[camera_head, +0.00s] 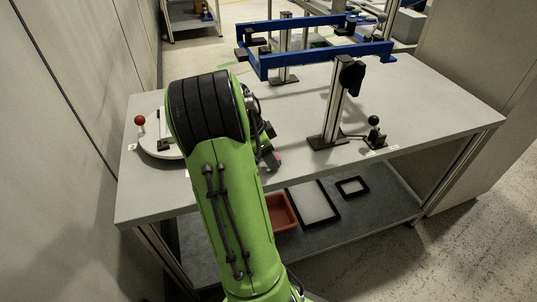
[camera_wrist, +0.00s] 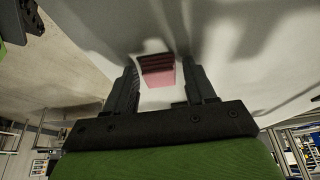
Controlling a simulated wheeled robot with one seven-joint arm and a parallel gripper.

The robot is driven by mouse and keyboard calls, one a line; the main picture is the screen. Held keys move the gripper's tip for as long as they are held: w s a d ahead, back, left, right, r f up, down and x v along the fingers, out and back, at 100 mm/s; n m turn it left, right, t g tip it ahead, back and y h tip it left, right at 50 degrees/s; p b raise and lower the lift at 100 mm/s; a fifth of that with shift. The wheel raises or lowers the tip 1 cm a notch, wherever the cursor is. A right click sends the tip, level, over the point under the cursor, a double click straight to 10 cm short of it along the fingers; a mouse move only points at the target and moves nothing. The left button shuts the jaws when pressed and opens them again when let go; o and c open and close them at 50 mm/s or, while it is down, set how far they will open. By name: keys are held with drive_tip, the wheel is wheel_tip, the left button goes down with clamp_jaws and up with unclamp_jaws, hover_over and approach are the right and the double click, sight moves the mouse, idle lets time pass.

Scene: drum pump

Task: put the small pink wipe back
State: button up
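The small pink wipe (camera_wrist: 159,72) shows in the wrist view, between and just beyond the fingertips of my gripper (camera_wrist: 160,76). Its one face is dark red with fold lines, the other light pink. The fingers stand wide apart, and a narrow gap shows between the wipe and the right finger.
The grey table (camera_head: 430,105) carries a blue frame (camera_head: 320,55) on posts and a black-knobbed lever (camera_head: 375,133) at right. A round white plate with a red knob (camera_head: 140,120) lies at left. A lower shelf holds a red-brown tray (camera_head: 281,212) and black-rimmed frames (camera_head: 313,203).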

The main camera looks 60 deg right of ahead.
drive_tip(key=shift+o, duration=0.5)
drive_tip(key=shift+r, duration=0.1)
drive_tip(key=p+v, duration=0.5)
drive_tip(key=v, duration=0.7)
drive_tip(key=w+a+r+n+t, duration=0.3)
drive_tip(key=a+r+n, duration=0.1)
drive_tip(key=a+n, duration=0.5)
drive_tip(key=s+a+n+t+y, duration=0.1)
drive_tip(key=s+a+n+t, duration=0.2)
drive_tip(key=a+n, duration=0.6)
drive_tip(key=s+a+n+t+y, duration=0.2)
drive_tip(key=s+a+n, duration=0.2)
drive_tip(key=a+n, duration=0.5)
drive_tip(key=a, duration=0.5)
drive_tip(key=shift+s+a+r+t, duration=0.2)
drive_tip(key=shift+s+a+t, duration=0.2)
drive_tip(key=shift+r, duration=0.1)
